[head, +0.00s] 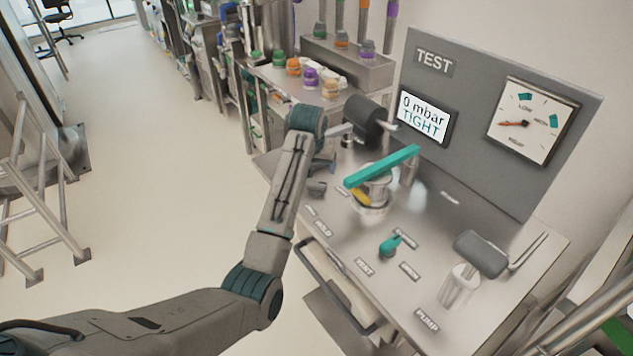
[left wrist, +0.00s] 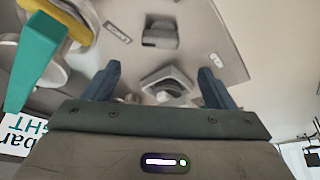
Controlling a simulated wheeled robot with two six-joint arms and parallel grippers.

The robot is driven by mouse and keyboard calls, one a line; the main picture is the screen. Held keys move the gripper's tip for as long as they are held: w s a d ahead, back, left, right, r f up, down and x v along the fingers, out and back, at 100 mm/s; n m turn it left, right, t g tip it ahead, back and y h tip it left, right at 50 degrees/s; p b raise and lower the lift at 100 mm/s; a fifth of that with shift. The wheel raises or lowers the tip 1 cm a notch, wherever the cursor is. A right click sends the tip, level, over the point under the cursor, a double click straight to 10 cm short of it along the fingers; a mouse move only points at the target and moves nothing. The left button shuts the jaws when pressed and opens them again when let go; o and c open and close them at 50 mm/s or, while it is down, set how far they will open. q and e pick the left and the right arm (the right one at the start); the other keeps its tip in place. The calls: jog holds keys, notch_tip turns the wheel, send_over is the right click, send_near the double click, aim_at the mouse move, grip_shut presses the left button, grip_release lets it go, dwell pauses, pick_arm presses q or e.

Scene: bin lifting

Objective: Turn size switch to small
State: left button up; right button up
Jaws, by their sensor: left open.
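My left gripper (head: 322,165) is open over the back left part of the steel bench, below the bent wrist of my arm. In the left wrist view its two blue fingers (left wrist: 158,88) stand wide apart with nothing held. A small grey block-shaped knob (left wrist: 160,33), which may be the size switch, lies beyond the fingertips and apart from them. It also shows in the head view (head: 316,187), just in front of the gripper. A label (left wrist: 117,32) beside it is hard to read. A pale square fitting (left wrist: 168,85) shows between the fingers. My right gripper is out of view.
A long teal lever (head: 382,166) with a yellow part stands close right of the gripper. A teal knob (head: 390,246) and a grey pump handle (head: 481,254) are farther right. Behind stands the TEST panel (head: 480,150), its display (head: 424,115) reading 0 mbar TIGHT.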

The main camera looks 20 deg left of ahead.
aim_at(317, 183)
pick_arm(q)
jog(key=p+x, duration=0.2)
jog(key=x, duration=0.6)
jog(key=shift+w+f, duration=0.1)
jog(key=shift+f, duration=0.2)
jog(key=shift+x, duration=0.85)
jog(key=c, duration=1)
